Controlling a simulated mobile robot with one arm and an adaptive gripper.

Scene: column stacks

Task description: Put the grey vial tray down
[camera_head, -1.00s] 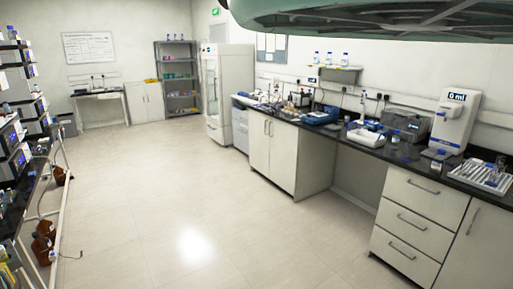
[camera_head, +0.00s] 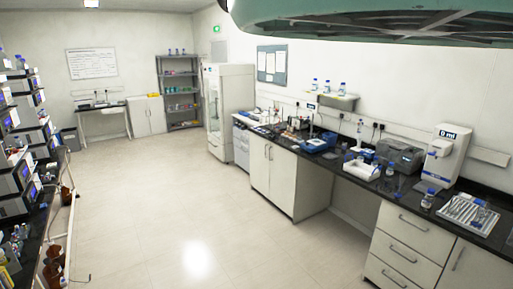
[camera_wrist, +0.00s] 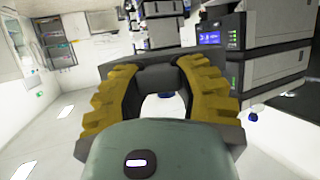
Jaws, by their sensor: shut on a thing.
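My gripper (camera_wrist: 164,70) shows in the wrist view, with yellow ridged pads on both fingers. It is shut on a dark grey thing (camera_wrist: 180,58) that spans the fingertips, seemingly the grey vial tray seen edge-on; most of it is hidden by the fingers. No support shows directly under it. The gripper and the held thing do not show in the head view.
A black-topped bench (camera_head: 345,178) runs along the right, with a light tray of tubes (camera_head: 469,214), a white dispenser (camera_head: 442,158) and a grey instrument (camera_head: 399,154). Instrument racks (camera_head: 22,170) line the left, also close in the wrist view. The floor (camera_head: 190,200) between is clear.

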